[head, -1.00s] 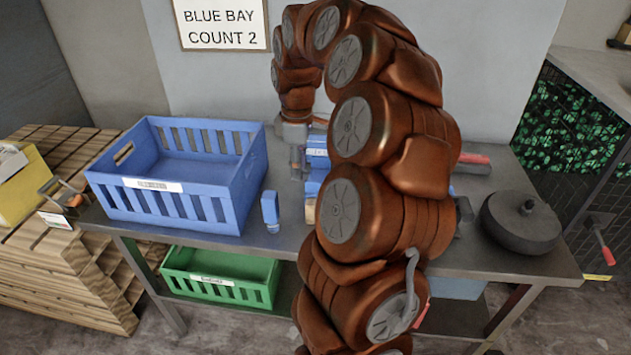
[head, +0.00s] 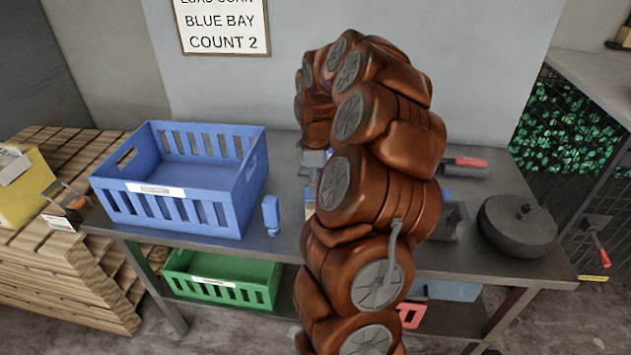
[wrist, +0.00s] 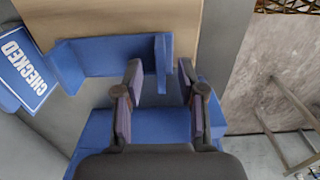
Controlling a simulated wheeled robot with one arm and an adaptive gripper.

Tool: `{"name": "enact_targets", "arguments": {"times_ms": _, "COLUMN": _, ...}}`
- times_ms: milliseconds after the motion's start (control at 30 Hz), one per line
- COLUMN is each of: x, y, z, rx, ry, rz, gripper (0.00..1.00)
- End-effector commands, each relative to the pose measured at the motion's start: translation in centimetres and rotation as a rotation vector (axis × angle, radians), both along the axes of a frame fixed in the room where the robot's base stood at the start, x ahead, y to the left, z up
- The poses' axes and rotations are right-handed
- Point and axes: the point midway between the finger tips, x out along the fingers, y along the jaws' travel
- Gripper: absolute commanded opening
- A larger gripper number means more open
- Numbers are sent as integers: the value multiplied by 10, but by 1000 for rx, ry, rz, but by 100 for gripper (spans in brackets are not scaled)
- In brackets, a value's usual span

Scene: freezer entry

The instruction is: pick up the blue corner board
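Blue corner board pieces show in the wrist view. One blue corner board (wrist: 110,55) has a flat face and an upturned end between my fingertips. Another blue piece (wrist: 150,124) lies under the fingers. I cannot tell whether these are separate boards. My gripper (wrist: 160,85) is open, its fingers spread on either side of the upturned blue end; contact is not clear. In the head view my arm hides most of the gripper and the boards; only a grey part of it shows left of the arm.
A blue crate (head: 225,205) stands left on the metal table (head: 480,250), with a small blue bottle (head: 270,214) beside it. A green crate (head: 222,291) sits on the lower shelf. A dark round weight (head: 520,224) is at right. A "CHECKED" card (wrist: 24,68) lies left in the wrist view.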

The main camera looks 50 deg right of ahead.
Motion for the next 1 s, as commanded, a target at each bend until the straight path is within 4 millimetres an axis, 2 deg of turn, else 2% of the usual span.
{"name": "enact_targets", "arguments": {"times_ms": 133, "x": -1, "y": 1, "z": -14, "rx": 1, "ry": 3, "rz": 1, "gripper": 40}}
{"name": "enact_targets", "arguments": {"times_ms": 367, "x": 0, "y": 0, "z": -16, "rx": 0, "ry": 0, "rz": 1, "gripper": 40}}
{"name": "enact_targets", "arguments": {"times_ms": 733, "x": 0, "y": 0, "z": -16, "rx": 0, "ry": 0, "rz": 1, "gripper": 1}}
{"name": "enact_targets", "arguments": {"times_ms": 1000, "x": 0, "y": 0, "z": -15, "rx": 0, "ry": 0, "rz": 1, "gripper": 0}}
